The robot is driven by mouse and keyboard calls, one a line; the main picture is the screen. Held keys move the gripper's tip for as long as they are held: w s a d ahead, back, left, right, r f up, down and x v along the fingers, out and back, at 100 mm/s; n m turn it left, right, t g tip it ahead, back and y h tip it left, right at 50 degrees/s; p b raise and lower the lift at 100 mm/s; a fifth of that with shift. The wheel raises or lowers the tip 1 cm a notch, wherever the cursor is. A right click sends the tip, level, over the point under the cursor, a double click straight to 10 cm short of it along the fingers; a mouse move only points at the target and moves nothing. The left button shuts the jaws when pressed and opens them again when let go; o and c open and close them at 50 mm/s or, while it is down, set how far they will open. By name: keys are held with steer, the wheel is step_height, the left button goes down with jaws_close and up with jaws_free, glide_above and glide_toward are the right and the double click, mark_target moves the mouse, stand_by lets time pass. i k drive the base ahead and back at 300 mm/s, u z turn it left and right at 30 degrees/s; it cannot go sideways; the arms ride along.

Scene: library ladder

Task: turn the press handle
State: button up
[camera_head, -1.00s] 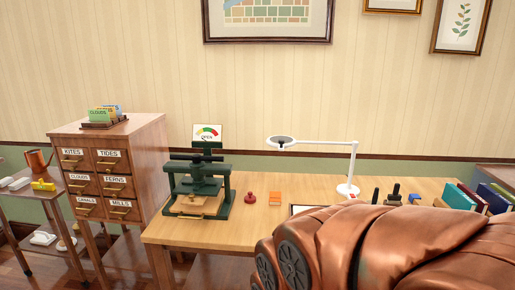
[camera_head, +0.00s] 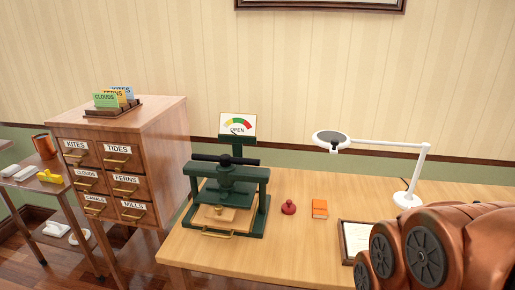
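The green press (camera_head: 228,195) stands on the left part of the wooden table. Its dark press handle (camera_head: 225,160) is a horizontal bar across the top, above the screw. A dial sign (camera_head: 238,125) behind it reads OPEN, with green, yellow and red bands. A small wooden block lies on the press bed, and a brass pull (camera_head: 217,234) is at its front. My copper-coloured arm fills the lower right, well apart from the press. My gripper's fingertips are not visible.
A labelled drawer cabinet (camera_head: 165,145) stands left of the table. A red stamp (camera_head: 289,207), an orange book (camera_head: 319,208), a framed sheet (camera_head: 355,238) and a white magnifier lamp (camera_head: 408,199) are right of the press. The table's front edge is clear.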

mark_target(224, 160)
steer(key=u, duration=0.5)
steer(key=i, duration=0.95)
steer(key=u, duration=0.7)
